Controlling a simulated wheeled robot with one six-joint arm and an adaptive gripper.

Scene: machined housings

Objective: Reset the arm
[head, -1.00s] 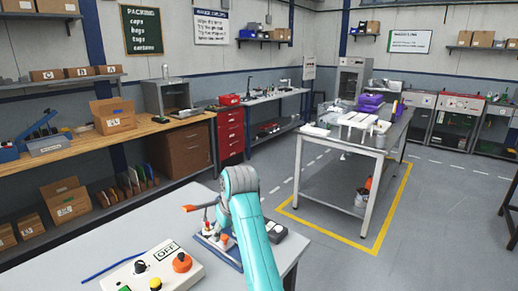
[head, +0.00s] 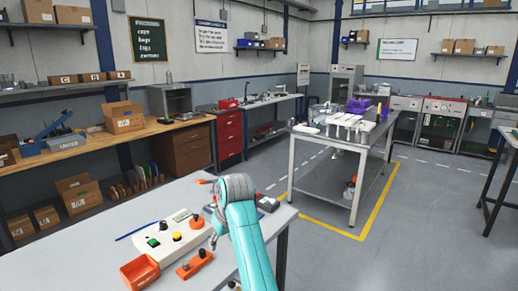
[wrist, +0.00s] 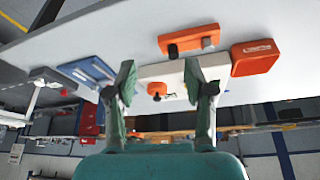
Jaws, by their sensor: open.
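Beyond the fingers in that view lies the pale control box (wrist: 150,73) with an orange knob. The same control box (head: 150,247) lies left of my arm in the head view, with green, yellow and orange controls.
A metal table (head: 345,140) loaded with parts stands beyond. Open floor (head: 420,220) lies to the right.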

